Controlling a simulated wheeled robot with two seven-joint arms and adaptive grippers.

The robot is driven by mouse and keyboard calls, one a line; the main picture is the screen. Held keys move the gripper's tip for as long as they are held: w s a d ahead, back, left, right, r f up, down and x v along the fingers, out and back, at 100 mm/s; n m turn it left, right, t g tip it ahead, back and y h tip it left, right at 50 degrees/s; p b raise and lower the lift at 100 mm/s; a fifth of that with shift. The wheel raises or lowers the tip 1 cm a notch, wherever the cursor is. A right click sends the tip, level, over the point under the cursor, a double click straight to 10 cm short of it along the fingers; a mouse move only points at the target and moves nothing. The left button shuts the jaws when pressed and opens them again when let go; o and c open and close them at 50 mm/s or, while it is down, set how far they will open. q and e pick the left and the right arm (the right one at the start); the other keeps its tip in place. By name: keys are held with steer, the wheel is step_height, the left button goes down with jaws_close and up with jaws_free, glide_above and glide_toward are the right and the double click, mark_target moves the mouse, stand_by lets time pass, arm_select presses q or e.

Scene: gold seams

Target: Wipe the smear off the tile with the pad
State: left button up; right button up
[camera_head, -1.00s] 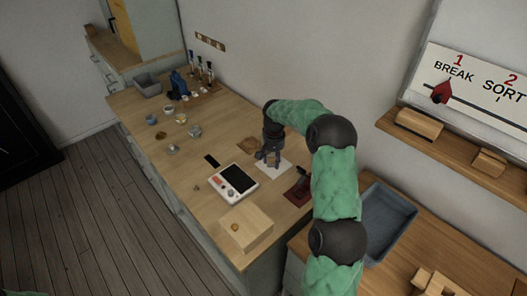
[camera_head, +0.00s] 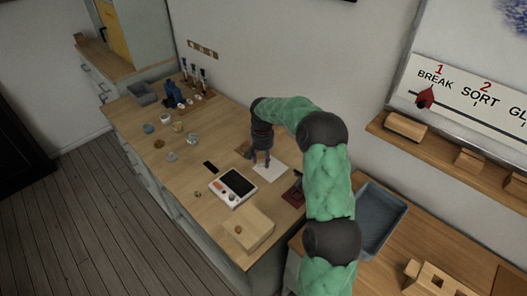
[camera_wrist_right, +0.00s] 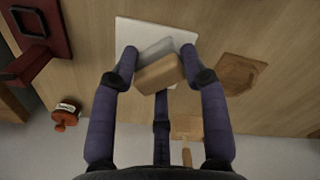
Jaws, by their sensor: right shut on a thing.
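The white tile (camera_head: 271,173) lies flat on the wooden counter, and it also shows in the right wrist view (camera_wrist_right: 128,32). My right gripper (camera_head: 262,160) points down at the tile's back-left part. In the right wrist view its fingers (camera_wrist_right: 159,68) are shut on a tan, block-shaped pad (camera_wrist_right: 160,75). A grey patch (camera_wrist_right: 155,48) shows beside the pad over the tile; I cannot tell whether it is the smear or part of the pad. Contact between pad and tile is not clear. My left gripper is not in view.
A dark red stand (camera_head: 294,195) is right of the tile, and a flat brown wooden piece (camera_wrist_right: 240,74) lies on its other side. A white device with a dark screen (camera_head: 233,187) and a wooden box (camera_head: 242,233) stand nearer. Small dishes and bottles are farther left.

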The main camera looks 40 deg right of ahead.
steer(key=shift+r+p, duration=0.6)
steer(key=shift+r, duration=0.5)
